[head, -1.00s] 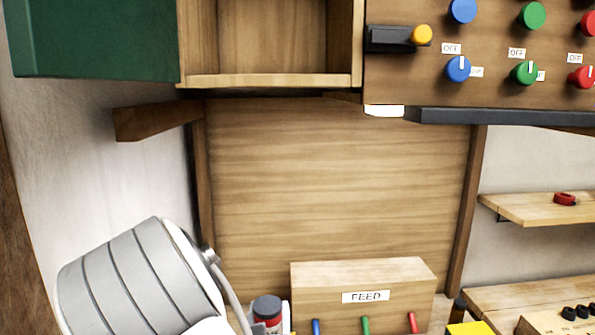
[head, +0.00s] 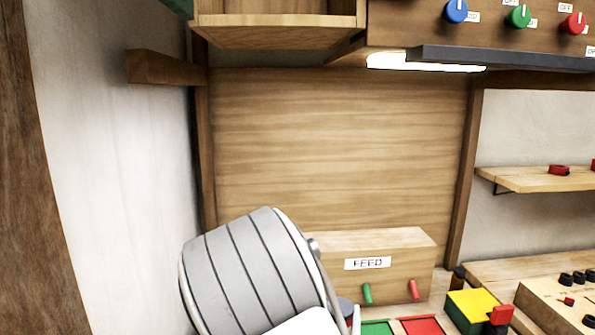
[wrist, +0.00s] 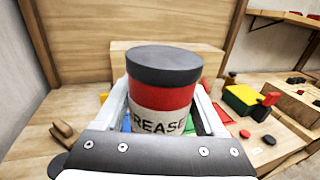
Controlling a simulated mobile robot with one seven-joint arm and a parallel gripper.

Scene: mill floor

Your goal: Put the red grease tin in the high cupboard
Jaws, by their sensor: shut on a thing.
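The red grease tin (wrist: 162,94) has a dark lid and a pale label reading "REASE". It stands upright in the wrist view between the fingers of my gripper (wrist: 165,118), which is shut on it. In the head view my arm hides nearly all of the tin and the gripper. The high cupboard (head: 275,36) is at the top of the head view, cut off by the frame edge. Its front is open at the part that shows, and a bit of its green door (head: 178,8) shows at the left. The gripper is well below the cupboard.
A wooden FEED box (head: 400,265) with coloured levers stands behind the gripper. A yellow and green block (head: 472,308) and a knobbed panel (head: 560,305) are at the right. A lit lamp (head: 420,62) hangs under the knob board. A side shelf (head: 535,180) holds red things.

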